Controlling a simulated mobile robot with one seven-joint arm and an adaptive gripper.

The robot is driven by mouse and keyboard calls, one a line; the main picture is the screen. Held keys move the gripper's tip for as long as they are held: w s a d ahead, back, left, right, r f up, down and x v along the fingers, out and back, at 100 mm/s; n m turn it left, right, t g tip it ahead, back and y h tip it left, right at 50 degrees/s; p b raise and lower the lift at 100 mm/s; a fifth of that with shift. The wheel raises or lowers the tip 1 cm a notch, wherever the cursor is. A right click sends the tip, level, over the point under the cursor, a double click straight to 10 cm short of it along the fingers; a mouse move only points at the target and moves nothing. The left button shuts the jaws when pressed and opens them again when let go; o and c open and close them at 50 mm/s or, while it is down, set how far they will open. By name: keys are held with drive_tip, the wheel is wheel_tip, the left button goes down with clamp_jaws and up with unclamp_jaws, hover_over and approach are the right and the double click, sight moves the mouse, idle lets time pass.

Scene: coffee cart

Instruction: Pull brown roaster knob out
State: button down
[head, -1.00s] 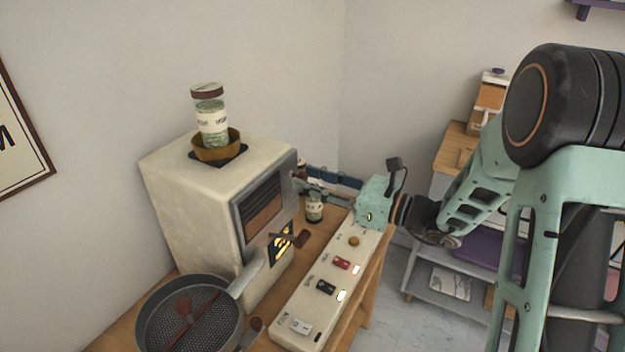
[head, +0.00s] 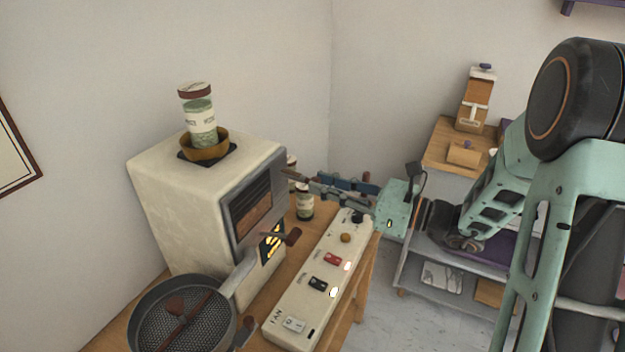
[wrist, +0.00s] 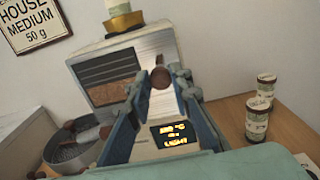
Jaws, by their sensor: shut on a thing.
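The cream roaster (head: 180,215) stands on the wooden table, and it also shows in the wrist view (wrist: 150,50). The brown knob (wrist: 160,77) is between my fingertips in front of the roaster's face, above the lit display (wrist: 176,133). My gripper (wrist: 160,85) is shut on this knob. In the head view my gripper (head: 298,178) reaches in from the right, its fingertips just off the roaster's front edge. There the knob is small and mostly covered by the fingers. How far its stem stands out cannot be told.
A jar (head: 201,120) stands in the yellow funnel (head: 205,148) on the roaster. A round cooling pan (head: 150,295) is at the front left. A switch panel (head: 300,325) lies below my gripper. A jar (head: 304,205) stands beside the roaster. A shelf is behind my arm.

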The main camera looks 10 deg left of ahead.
drive_tip(key=shift+d+f, duration=0.1)
drive_tip(key=shift+d, duration=0.05)
drive_tip(key=c, duration=2.2)
unclamp_jaws()
drive_tip(key=o, duration=0.3)
drive_tip(key=shift+d, duration=0.15)
drive_tip(key=shift+o, duration=0.8)
drive_tip(key=v, duration=1.2)
